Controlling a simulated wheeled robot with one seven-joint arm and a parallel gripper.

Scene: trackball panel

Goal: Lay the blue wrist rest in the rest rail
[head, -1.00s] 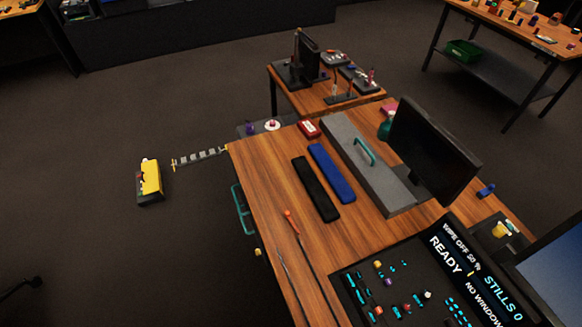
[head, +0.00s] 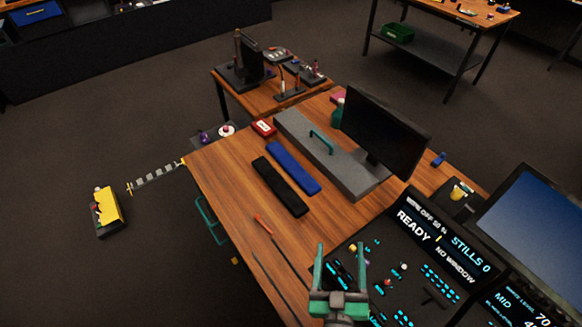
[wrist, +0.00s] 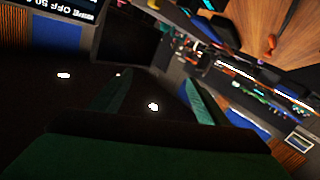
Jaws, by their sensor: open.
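The blue wrist rest (head: 293,167) lies flat on the wooden desk, left of the grey box with the green handle in the head view. A black bar (head: 279,186) of similar shape lies beside it. Thin dark lines (head: 279,271) run along the wood by the control panel's near edge; I cannot tell if these are the rest rail. My gripper (head: 340,262) is open and empty, its green fingers pointing up over the panel, well apart from the wrist rest. In the wrist view the open fingers (wrist: 157,95) have nothing between them; the wrist rest cannot be made out there.
The grey box (head: 335,160) and a dark monitor (head: 385,130) stand behind the wrist rest. An orange-handled screwdriver (head: 264,224) lies in front of the black bar. The control panel (head: 410,270) fills the lower right. Bare wood (head: 215,165) lies left of the bars.

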